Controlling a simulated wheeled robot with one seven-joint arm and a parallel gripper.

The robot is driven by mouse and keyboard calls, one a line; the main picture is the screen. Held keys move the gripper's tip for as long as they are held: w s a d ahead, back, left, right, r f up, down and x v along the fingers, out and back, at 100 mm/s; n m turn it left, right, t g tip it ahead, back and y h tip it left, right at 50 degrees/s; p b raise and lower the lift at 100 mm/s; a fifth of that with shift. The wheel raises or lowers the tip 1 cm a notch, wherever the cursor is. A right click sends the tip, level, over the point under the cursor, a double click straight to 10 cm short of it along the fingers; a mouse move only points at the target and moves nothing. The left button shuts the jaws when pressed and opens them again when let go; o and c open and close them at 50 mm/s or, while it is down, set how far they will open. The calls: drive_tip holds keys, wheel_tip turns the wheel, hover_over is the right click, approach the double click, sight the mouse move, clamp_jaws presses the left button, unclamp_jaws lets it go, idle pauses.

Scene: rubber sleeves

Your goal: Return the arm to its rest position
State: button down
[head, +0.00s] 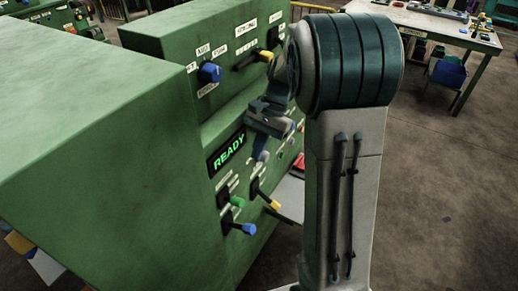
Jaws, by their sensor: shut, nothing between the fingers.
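My arm stands folded in front of a green machine (90,130), its large joint high at the top right of centre. My gripper (261,158) hangs below the wrist, pointing down, close to the machine's panel. It looks shut and holds nothing that I can see. It is just right of a display (227,155) lit with the green word READY. My upper arm hides part of the panel's right side.
The panel carries a blue knob (210,73), a yellow-tipped lever (265,56), a green knob (238,201) and a blue-tipped lever (248,229). A worktable (440,26) with small items and a blue bin (449,74) stand at the back right. The floor at right is open.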

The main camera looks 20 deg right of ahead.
idle(0.4)
drive_tip(key=s+r+n+t+h, duration=0.2)
drive_tip(key=s+n+t, duration=0.1)
drive_tip(key=s, duration=0.5)
drive_tip(key=s+r+n+t+h, duration=0.2)
drive_tip(key=s+n, duration=0.4)
drive_tip(key=s, duration=0.3)
drive_tip(key=shift+s+r+t, duration=0.25)
drive_tip(key=shift+r+t, duration=0.35)
drive_tip(key=shift+r, duration=0.1)
